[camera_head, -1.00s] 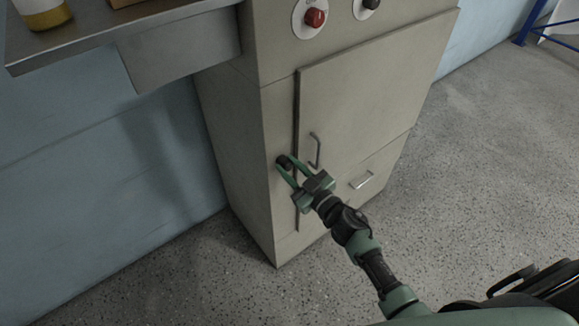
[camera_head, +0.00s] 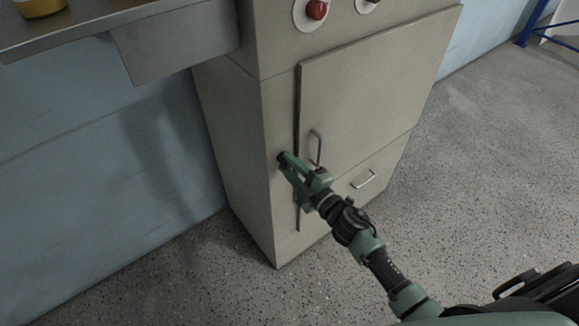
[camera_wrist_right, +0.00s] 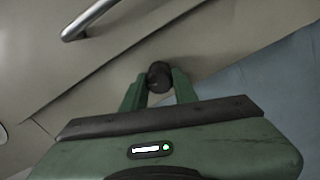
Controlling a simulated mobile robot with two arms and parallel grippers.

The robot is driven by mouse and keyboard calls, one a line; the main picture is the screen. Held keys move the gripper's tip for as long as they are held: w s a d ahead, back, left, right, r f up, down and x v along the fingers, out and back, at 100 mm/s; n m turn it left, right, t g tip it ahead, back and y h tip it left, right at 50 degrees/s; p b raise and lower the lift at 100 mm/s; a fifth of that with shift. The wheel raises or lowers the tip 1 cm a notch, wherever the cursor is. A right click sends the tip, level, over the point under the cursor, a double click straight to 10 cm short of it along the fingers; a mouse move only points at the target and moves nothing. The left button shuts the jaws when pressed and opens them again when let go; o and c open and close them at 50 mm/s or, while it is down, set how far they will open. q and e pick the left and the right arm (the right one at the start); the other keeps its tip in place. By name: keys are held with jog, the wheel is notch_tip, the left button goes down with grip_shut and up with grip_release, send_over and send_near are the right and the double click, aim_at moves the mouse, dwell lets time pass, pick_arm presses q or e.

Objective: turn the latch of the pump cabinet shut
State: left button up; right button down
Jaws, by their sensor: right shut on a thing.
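The beige pump cabinet (camera_head: 365,85) stands against the blue wall, its door lying against its front with a dark gap along the left edge. The latch (camera_wrist_right: 158,76) is a dark round knob beside the door's edge; in the head view it is mostly hidden by my fingers. My right gripper (camera_head: 285,162) is at the latch, and in the right wrist view its green fingers (camera_wrist_right: 158,88) are shut on either side of the knob. My left gripper is not in view.
A metal door handle (camera_head: 316,147) stands out just right of my right gripper. A drawer handle (camera_head: 363,180) is lower right. A red knob (camera_head: 317,10) sits above the door. A steel shelf (camera_head: 175,45) juts out at upper left.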

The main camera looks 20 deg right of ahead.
jog(key=shift+f+n+b, duration=0.1)
jog(key=shift+n+b, duration=0.45)
jog(key=shift+n, duration=1.45)
jog(key=c, duration=1.1)
grip_release()
jog(key=b+v, duration=0.1)
jog(key=v, duration=0.6)
jog(key=shift+s, duration=0.4)
jog(key=shift+d, duration=0.1)
